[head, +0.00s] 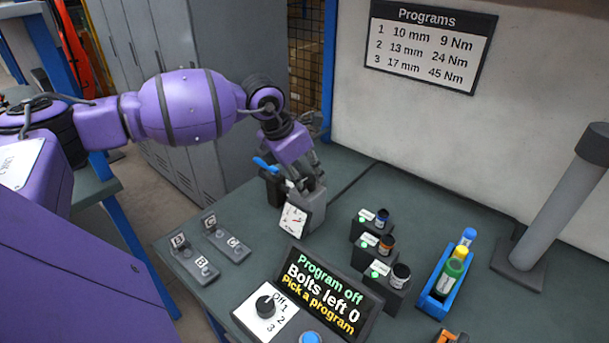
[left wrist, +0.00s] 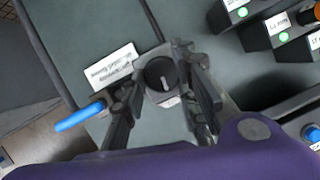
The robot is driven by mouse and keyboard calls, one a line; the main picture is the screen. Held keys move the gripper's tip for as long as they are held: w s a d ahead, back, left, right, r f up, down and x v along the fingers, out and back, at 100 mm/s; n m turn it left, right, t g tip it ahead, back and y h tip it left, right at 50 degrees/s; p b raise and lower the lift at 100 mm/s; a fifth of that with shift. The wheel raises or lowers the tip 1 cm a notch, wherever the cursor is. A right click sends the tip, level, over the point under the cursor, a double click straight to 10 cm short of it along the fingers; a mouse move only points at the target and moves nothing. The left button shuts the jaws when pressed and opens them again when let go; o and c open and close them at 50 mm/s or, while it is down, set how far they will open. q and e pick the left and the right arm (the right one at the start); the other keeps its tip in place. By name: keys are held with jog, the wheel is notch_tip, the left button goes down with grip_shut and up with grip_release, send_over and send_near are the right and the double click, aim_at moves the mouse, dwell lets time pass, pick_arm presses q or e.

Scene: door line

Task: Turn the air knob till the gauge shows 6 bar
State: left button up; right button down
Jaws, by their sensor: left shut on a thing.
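The air gauge (head: 294,219) has a white face with a red needle and sits on the front of a small grey block (head: 313,207). Its figures are too small to read. The air knob (left wrist: 160,73) shows in the left wrist view as a dark round knob with a pale line, on top of that block. In the head view the knob is hidden by my gripper. My left gripper (head: 306,184) comes down on the block from above. In the left wrist view its fingers (left wrist: 168,82) stand on both sides of the knob, shut on it. My right gripper is not in view.
A blue lever (head: 265,163) sticks out beside the block. A display (head: 318,290) reads "Program off, Bolts left 0, Pick a program", with a selector dial (head: 265,306) beside it. Several labelled socket holders, a blue bottle tray (head: 428,303) and a grey post (head: 560,210) stand right.

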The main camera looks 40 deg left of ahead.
pick_arm(q)
jog(key=shift+w+a+r+n+y, duration=0.15)
jog(key=shift+a+r+n+y, duration=0.15)
jog(key=shift+n, duration=0.4)
jog(key=o, duration=1)
jog(key=shift+f, duration=0.2)
jog(key=shift+v, duration=6.05)
jog(key=shift+f, duration=0.1)
